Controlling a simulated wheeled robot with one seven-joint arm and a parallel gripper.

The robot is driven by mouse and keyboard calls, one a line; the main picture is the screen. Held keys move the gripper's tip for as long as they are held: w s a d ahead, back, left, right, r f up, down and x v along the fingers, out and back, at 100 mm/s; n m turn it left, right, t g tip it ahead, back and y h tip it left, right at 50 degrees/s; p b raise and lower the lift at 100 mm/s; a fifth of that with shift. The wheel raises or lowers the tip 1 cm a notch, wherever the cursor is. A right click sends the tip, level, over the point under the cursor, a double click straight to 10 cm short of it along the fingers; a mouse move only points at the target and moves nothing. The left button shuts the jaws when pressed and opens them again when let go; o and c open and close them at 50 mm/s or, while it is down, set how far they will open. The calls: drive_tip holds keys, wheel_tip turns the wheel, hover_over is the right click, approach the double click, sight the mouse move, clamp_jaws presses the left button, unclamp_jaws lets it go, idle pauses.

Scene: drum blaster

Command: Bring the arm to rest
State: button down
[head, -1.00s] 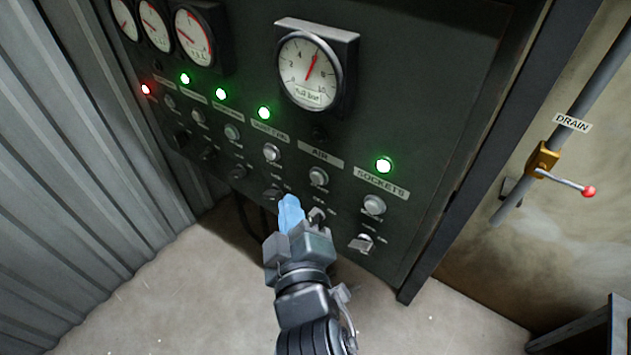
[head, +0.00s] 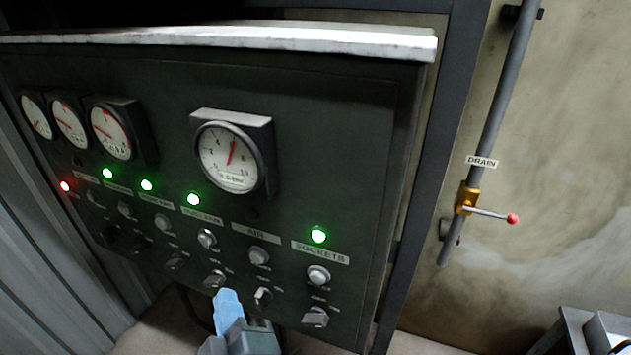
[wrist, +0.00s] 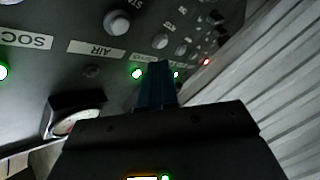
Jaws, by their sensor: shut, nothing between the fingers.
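My gripper (head: 229,304) shows at the bottom of the head view, its pale blue fingers shut with nothing between them. Whether the fingertips touch the panel I cannot tell. In the wrist view the closed dark blue fingers (wrist: 156,85) point toward the panel face, which appears upside down there. Most of my arm is out of the head view.
A gauge (head: 228,158), green lamps and one red lamp (head: 65,186) sit on the panel. The DRAIN valve (head: 467,198) with a red-tipped lever is on the wall pipe at right. Corrugated metal (head: 45,260) borders the left. A table (head: 580,330) stands at lower right.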

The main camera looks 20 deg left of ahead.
drive_tip(key=s+d+f+m+t+h, duration=0.1)
drive_tip(key=s+d+f+m+h, duration=0.2)
drive_tip(key=d, duration=0.6)
drive_tip(key=s+d+f+m, duration=0.1)
drive_tip(key=s+d+m, duration=0.3)
drive_tip(key=d, duration=0.4)
drive_tip(key=s+d+f+m+t+h, duration=0.1)
drive_tip(key=s+d+f+m+h, duration=0.2)
drive_tip(key=d, duration=0.6)
drive_tip(key=s+d+r+m+h, duration=0.2)
drive_tip(key=s+d+r+m, duration=0.2)
drive_tip(key=s+d, duration=0.4)
drive_tip(key=s+d+r+m+h, duration=0.3)
drive_tip(key=s+d+r+m, duration=0.1)
drive_tip(key=s+d, duration=0.4)
drive_tip(key=shift+d+r, duration=0.15)
drive_tip(key=shift+d, duration=0.05)
